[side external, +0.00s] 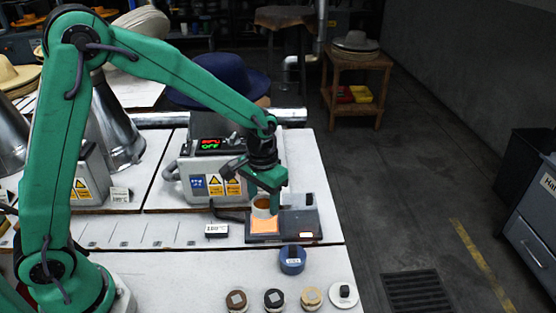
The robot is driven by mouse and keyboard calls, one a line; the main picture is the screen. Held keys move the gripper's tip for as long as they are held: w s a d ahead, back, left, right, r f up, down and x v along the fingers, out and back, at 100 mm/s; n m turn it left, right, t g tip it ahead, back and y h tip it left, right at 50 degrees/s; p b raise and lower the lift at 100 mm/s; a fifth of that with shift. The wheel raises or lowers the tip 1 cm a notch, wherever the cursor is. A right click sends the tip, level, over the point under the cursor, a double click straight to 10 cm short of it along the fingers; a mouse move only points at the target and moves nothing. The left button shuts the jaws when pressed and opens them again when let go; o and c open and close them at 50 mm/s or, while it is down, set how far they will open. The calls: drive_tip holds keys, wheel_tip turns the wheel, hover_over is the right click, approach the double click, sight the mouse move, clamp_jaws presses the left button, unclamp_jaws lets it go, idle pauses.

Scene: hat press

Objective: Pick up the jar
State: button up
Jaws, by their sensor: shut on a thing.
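The jar (261,209) is small and pale with a brown upper part. It is at the orange-lit pad of a dark flat device (282,228) near the table's right edge. My gripper (267,192) reaches down from above and is shut on the jar. The fingers and the arm's end hide part of the jar's top. I cannot tell whether the jar's bottom touches the lit pad or is just above it.
A blue round tin (292,260) stands in front of the device. Several small lidded pots (274,300) line the front edge. A grey machine (207,178) with a red and green display stands behind left. A small black labelled box (216,230) lies left of the device.

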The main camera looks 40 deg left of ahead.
drive_tip(key=s+d+r, duration=0.7)
drive_tip(key=d, duration=0.1)
drive_tip(key=shift+s+d, duration=0.3)
drive_tip(key=shift+s, duration=0.1)
drive_tip(key=shift+f, duration=0.1)
drive_tip(key=s+d+f, duration=0.2)
drive_tip(key=s+d, duration=0.1)
drive_tip(key=s, duration=1)
drive_tip(key=w+a+f, duration=0.2)
drive_tip(key=w, duration=0.1)
drive_tip(key=w+a+f, duration=0.2)
drive_tip(key=w, duration=0.1)
drive_tip(key=w+a+f, duration=0.2)
drive_tip(key=w, duration=0.2)
drive_tip(key=shift+a+f, duration=0.25)
drive_tip(key=shift+f, duration=0.05)
drive_tip(key=shift+f, duration=2)
drive_tip(key=shift+f, duration=0.1)
